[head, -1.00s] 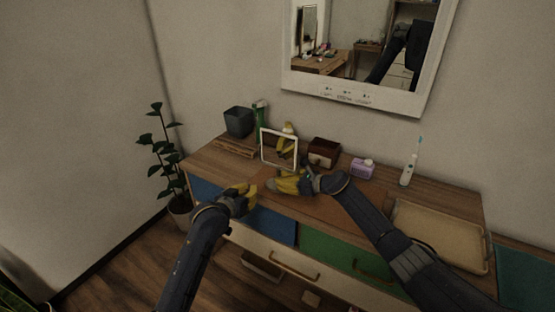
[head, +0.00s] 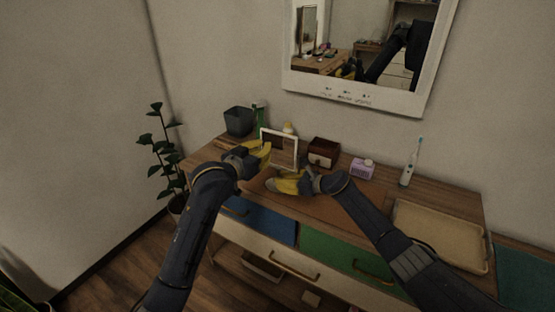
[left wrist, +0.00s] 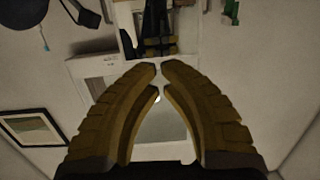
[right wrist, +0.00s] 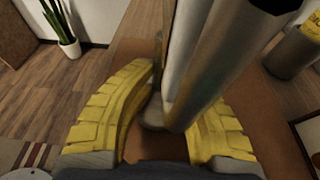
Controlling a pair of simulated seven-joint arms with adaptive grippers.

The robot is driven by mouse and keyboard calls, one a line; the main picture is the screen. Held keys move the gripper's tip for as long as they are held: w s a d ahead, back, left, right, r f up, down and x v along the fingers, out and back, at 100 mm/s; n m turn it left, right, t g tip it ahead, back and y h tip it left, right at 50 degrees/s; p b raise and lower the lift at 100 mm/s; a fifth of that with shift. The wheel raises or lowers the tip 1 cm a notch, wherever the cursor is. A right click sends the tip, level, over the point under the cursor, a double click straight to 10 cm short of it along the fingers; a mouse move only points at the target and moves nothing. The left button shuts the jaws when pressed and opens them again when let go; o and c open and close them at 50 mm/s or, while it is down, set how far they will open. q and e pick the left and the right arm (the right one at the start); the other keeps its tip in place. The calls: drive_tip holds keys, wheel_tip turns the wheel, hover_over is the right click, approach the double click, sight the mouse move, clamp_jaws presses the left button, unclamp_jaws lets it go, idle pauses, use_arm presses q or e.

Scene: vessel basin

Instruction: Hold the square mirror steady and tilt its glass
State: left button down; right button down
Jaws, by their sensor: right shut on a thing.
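The square mirror (head: 298,152) has a pale frame and stands upright near the middle of the dresser top. My right gripper (head: 298,183) is low at its front. In the right wrist view, the yellow fingers (right wrist: 172,100) close around a grey metal upright (right wrist: 205,65), which looks like part of the mirror's stand. My left gripper (head: 266,149) is at the left side of the mirror's frame; I cannot tell whether it touches. In the left wrist view, its fingertips (left wrist: 159,68) nearly meet with nothing visible between them.
A dark cup (head: 238,121) and green bottle (head: 259,109) stand behind left. A large wall mirror (head: 350,99) hangs behind.

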sight(278, 137)
use_arm(q)
drive_tip(key=shift+x, duration=3.1)
use_arm(e)
drive_tip(key=shift+s+f, duration=0.15)
drive_tip(key=shift+f, duration=0.3)
use_arm(q)
drive_tip(key=shift+r+x, duration=0.15)
drive_tip(key=shift+x, duration=0.9)
drive_tip(key=shift+r+x, duration=0.2)
drive_tip(key=shift+x, duration=0.8)
drive_tip(key=shift+f+v, duration=0.25)
drive_tip(key=shift+v, duration=1.2)
drive_tip(key=shift+f+v, duration=0.2)
drive_tip(key=shift+v, duration=1.25)
drive_tip(key=shift+s+a, duration=0.1)
use_arm(e)
drive_tip(key=c, duration=1.3)
unclamp_jaws()
